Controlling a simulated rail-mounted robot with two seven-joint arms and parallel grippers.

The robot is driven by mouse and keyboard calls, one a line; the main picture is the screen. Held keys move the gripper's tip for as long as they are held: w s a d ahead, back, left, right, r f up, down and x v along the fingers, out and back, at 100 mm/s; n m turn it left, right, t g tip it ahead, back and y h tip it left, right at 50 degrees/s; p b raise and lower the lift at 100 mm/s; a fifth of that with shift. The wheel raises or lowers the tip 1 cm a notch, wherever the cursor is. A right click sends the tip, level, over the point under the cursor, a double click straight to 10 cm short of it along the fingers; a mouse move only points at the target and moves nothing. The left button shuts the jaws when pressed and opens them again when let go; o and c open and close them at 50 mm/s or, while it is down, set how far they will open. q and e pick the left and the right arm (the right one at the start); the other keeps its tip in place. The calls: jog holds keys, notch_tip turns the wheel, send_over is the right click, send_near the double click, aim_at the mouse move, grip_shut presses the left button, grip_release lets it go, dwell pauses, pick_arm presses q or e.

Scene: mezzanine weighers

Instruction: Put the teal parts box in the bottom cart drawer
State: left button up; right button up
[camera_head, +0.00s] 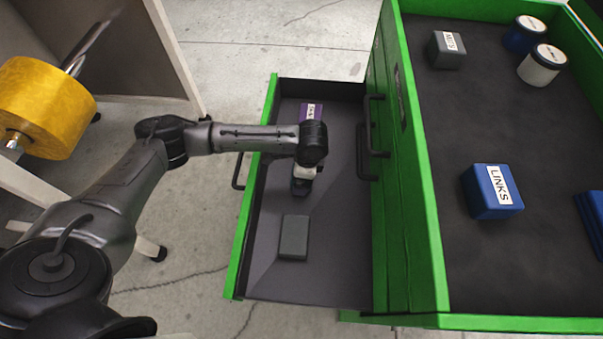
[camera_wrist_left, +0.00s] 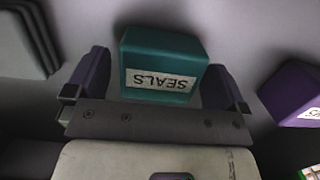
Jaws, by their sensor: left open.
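The teal box (camera_wrist_left: 162,58), labelled SEALS, sits between the two fingers of my left gripper in the left wrist view, with gaps visible at its sides. My left gripper (camera_head: 301,188) is open and reaches down into the pulled-out drawer in the head view, where arm and gripper hide the box. The drawer (camera_head: 262,278) has a green rim and a dark floor. It extends left from the green cart (camera_head: 412,190), below closed drawer fronts with black handles. My right gripper is out of view.
In the drawer, a purple box (camera_head: 312,111) lies at the far end and a grey box (camera_head: 294,237) nearer. On the cart top are a blue LINKS box (camera_head: 482,205), a grey box (camera_head: 446,62) and lidded jars (camera_head: 543,66). A yellow roll (camera_head: 45,105) stands left.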

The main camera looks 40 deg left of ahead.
pick_arm(q)
notch_tip(320, 180, up, 12)
jog(key=w+d+p, duration=0.1)
jog(key=p, duration=0.5)
jog(key=shift+d+f, duration=0.2)
